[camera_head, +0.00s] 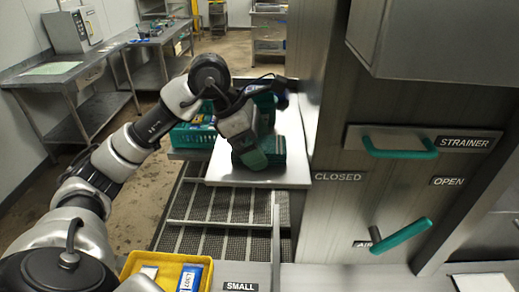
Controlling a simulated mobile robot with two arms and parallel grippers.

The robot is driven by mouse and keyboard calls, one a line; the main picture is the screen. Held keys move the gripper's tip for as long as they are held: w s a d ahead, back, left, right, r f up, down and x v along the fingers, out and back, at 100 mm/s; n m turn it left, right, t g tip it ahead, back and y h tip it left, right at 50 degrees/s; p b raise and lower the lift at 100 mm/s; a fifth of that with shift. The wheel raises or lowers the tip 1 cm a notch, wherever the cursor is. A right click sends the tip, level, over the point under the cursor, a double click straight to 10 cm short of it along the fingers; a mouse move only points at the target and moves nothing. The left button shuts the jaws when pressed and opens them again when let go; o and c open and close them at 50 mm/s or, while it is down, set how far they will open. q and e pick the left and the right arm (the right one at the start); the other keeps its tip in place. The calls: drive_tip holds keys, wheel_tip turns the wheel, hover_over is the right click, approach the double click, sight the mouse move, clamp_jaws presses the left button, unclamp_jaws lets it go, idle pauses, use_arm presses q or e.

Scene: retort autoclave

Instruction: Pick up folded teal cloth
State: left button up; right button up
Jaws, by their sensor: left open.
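A folded teal cloth (273,152) appears to lie on the pale steel shelf (230,175) in the middle of the view. My left gripper (250,157) points down just left of the cloth and overlaps it in the picture. It is open. I cannot tell whether its fingers touch the cloth. The gripper and wrist hide part of the cloth. My right gripper is not in view.
A teal basket (192,137) stands left of the shelf. A steel cabinet with teal handles (400,240) closes off the right side. Below are grated racks (225,207) and a yellow bin (167,267). Steel tables (60,78) stand at left; the floor between is clear.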

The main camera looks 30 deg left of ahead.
sight(258, 143)
use_arm(q)
drive_tip(key=c, duration=1)
drive_tip(key=shift+r+p, duration=0.25)
drive_tip(key=shift+p, duration=0.15)
wheel_tip(258, 143, up, 10)
drive_tip(key=b, duration=0.1)
drive_tip(key=shift+f, duration=0.1)
drive_tip(key=shift+o, duration=1.4)
drive_tip(key=shift+c, duration=1)
